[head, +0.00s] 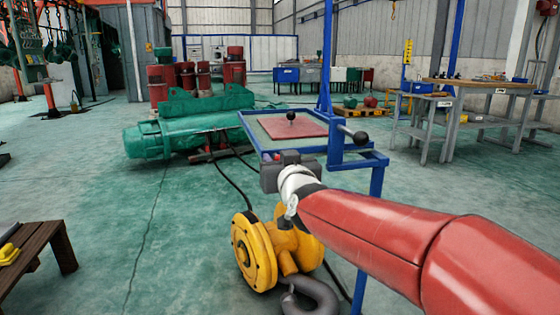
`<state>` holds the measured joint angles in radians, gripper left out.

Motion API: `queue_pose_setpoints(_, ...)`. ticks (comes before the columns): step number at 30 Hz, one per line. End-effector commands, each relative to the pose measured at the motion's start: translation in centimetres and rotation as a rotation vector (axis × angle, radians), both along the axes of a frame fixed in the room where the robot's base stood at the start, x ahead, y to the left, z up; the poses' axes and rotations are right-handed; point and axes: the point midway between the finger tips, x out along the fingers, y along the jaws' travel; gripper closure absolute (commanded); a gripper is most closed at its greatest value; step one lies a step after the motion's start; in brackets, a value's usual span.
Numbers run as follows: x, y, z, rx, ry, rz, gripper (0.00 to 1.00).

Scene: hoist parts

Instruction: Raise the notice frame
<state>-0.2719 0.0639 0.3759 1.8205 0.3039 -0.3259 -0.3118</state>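The notice frame (249,133) is a blue rectangular frame around a grey-green panel with a red sheet (290,126) on it. It lies nearly flat on a blue stand (377,181), and a black ball knob (291,116) stands up from the red sheet. A second black ball on a grey handle (350,132) sticks out at the stand's right side. My gripper (284,160), dark grey at the end of my red arm, is in front of the frame's near edge. Its fingers are not clear, and I cannot tell whether it touches the frame.
A large green hoist drum (180,125) lies behind, left of the frame. A brown bench (35,250) is at the lower left, workbenches (480,86) at the right. Green floor is open at left.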

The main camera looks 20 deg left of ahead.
Motion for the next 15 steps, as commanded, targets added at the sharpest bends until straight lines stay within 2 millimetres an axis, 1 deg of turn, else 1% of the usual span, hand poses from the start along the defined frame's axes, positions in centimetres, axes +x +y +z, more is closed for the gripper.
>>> queue_pose_setpoints(1,-0.01,-0.01,0.0,0.0,0.0,0.0,0.71)
queue_pose_setpoints(6,-0.02,0.0,0.0,0.0,0.0,0.0,0.94)
queue_pose_setpoints(8,-0.02,0.0,0.0,0.0,0.0,0.0,1.0)
queue_pose_setpoints(15,-0.04,0.01,0.13,0.003,0.002,0.0,1.0)
